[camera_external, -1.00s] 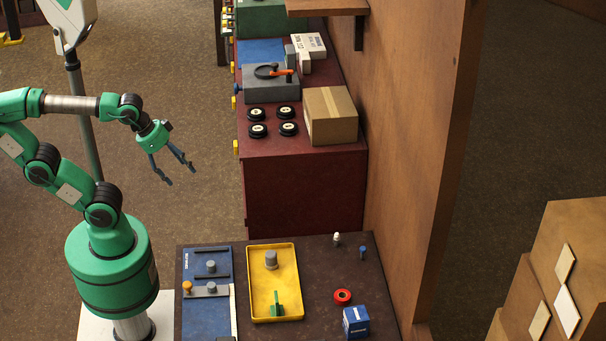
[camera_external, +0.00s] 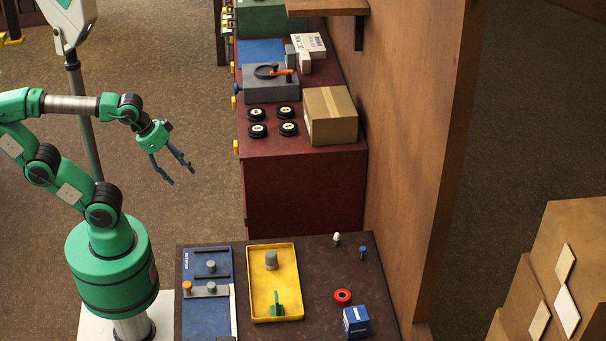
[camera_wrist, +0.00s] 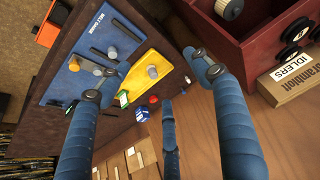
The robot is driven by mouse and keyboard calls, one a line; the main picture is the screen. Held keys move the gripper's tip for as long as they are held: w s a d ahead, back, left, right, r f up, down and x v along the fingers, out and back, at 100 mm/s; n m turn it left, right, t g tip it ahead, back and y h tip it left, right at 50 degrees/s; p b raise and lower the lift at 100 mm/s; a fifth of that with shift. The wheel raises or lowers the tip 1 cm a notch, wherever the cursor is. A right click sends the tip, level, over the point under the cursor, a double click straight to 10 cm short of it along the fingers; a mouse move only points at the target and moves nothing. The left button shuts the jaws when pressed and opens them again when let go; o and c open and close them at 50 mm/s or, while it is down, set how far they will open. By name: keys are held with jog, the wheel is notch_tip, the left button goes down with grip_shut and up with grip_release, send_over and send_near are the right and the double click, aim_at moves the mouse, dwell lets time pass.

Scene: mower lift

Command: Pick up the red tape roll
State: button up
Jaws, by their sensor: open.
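The red tape roll (camera_external: 342,297) is a small red ring with a dark centre. It lies flat on the dark near table (camera_external: 310,300), right of the yellow tray and just behind a blue box. In the wrist view the red roll (camera_wrist: 153,99) looks tiny, beside the blue box. My gripper (camera_external: 170,182) is open and empty, in the air over the floor left of the maroon cabinet, well apart from the roll. Its blue fingers (camera_wrist: 150,85) spread wide in the wrist view.
The yellow tray (camera_external: 256,308) holds a grey knob and a green piece. The blue box (camera_external: 355,321) stands close in front of the roll. A blue board (camera_external: 205,322) lies left of the tray. A wooden wall (camera_external: 410,150) rises along the table's right side.

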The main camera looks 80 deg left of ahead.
jog(key=w+d+r+n+g+p, duration=0.1)
jog(key=w+d+r, duration=0.15)
jog(key=w, duration=0.55)
jog(key=w+d+r+g+p, duration=0.15)
jog(key=w+r, duration=0.25)
jog(key=w, duration=0.4)
jog(key=n+g+p, duration=0.3)
jog(key=p, duration=0.3)
send_over(343, 295)
notch_tip(343, 295, down, 24)
jog(key=r, duration=0.1)
jog(key=shift+w+f, duration=0.1)
jog(key=shift+f, duration=0.15)
jog(key=shift+a, duration=0.1)
jog(key=shift+f+b, duration=0.7)
jog(key=shift+f, duration=3.6)
